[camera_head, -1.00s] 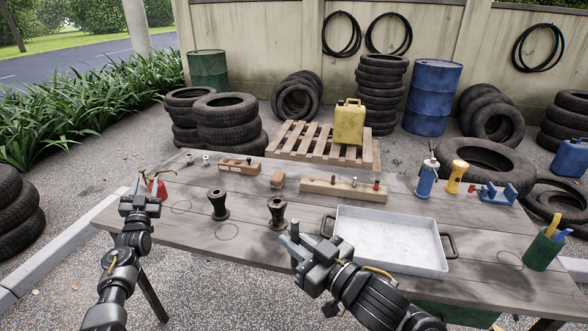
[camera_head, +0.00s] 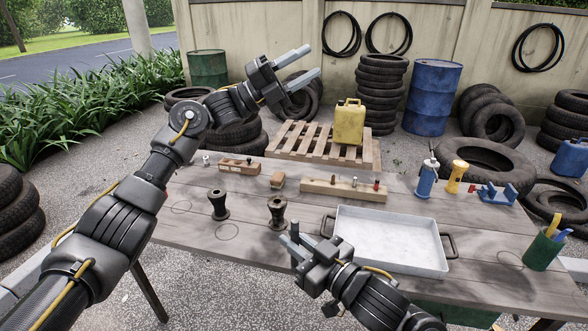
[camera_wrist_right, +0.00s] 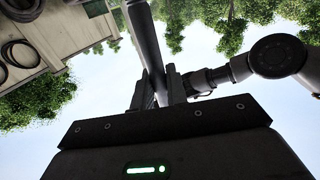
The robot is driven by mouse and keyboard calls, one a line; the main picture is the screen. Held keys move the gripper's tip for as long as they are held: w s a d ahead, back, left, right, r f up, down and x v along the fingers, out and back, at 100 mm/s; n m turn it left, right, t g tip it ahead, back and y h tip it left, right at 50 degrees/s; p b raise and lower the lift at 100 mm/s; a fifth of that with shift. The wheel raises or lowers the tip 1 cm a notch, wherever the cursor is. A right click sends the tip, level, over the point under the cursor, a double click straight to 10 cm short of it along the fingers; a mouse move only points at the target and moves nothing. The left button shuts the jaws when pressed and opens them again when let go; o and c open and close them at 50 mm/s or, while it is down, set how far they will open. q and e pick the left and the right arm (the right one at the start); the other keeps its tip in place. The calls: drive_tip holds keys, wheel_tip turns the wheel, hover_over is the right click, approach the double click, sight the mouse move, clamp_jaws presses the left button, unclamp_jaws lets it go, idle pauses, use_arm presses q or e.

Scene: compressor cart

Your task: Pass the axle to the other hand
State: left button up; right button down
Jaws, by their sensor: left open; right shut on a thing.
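The axle (camera_wrist_right: 149,40) is a grey rod that rises from between the fingers of my right gripper (camera_wrist_right: 156,90) in the right wrist view. In the head view my right gripper (camera_head: 297,240) is shut on it low over the table's front, left of the metal tray; the axle is mostly hidden there. My left gripper (camera_head: 315,58) is open and empty, raised high in the head view, its two grey fingers pointing right. The two grippers are well apart. My left arm also shows at the right of the wrist view.
Air above the table's middle is free.

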use_arm(q)
drive_tip(key=s+d+f+m+g+y, duration=0.35)
drive_tip(key=s+d+m+y, duration=0.3)
drive_tip(key=s, duration=0.35)
drive_tip(key=s+d+f+m+g+y, duration=0.2)
drive_tip(key=s+d+m+g+y, duration=0.35)
drive_tip(key=s, duration=0.45)
drive_tip(key=m+t+y, duration=0.3)
drive_tip(key=t+y, duration=0.4)
drive_tip(key=y, duration=0.5)
approach(295, 221)
wheel_tip(295, 221, down, 11)
drive_tip(key=shift+s+a+r, duration=0.1)
drive_tip(key=shift+a, duration=0.05)
